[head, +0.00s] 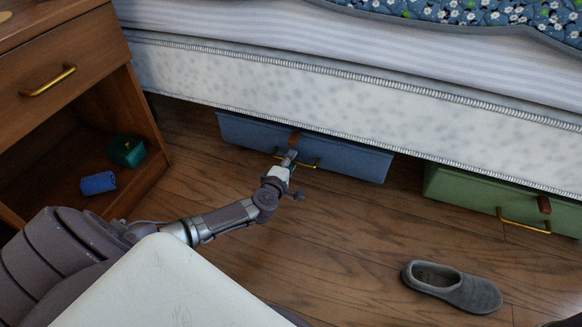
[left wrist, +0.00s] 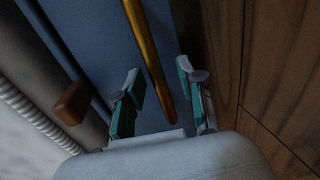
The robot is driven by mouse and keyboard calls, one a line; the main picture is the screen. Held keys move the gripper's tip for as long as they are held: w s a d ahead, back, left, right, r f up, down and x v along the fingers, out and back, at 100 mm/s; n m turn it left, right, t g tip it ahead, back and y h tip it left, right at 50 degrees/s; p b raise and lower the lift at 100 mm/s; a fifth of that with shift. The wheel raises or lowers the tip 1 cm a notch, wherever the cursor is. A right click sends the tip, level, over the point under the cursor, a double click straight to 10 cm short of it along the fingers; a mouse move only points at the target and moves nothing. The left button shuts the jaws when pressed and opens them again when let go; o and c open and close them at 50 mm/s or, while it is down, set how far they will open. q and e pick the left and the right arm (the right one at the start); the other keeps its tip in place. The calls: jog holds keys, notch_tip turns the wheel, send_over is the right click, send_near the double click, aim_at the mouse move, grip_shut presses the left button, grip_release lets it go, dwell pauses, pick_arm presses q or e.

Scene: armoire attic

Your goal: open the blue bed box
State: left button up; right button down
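The blue bed box (head: 345,158) sits under the bed, its front panel facing the room. It has a brass bar handle (head: 312,164) and a brown wooden piece at its top edge. My left gripper (head: 289,158) is at the left part of this handle. In the left wrist view the brass handle (left wrist: 148,55) runs between the two spread fingers of my left gripper (left wrist: 160,88). The fingers are open, with gaps to the handle visible. The brown wooden piece (left wrist: 72,104) shows left of the fingers. My right gripper is not in view.
A green box (head: 470,192) with a brass handle is under the bed to the right. A grey slipper (head: 455,287) lies on the wooden floor. A nightstand (head: 80,75) stands at left, holding a blue roll (head: 98,183) and a green box-like item (head: 126,151). Floor before the blue box is clear apart from my arm.

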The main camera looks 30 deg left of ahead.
pick_arm(q)
jog(key=shift+w+a, duration=0.1)
jog(key=shift+w, duration=0.2)
grip_shut()
jog(key=shift+s, duration=0.1)
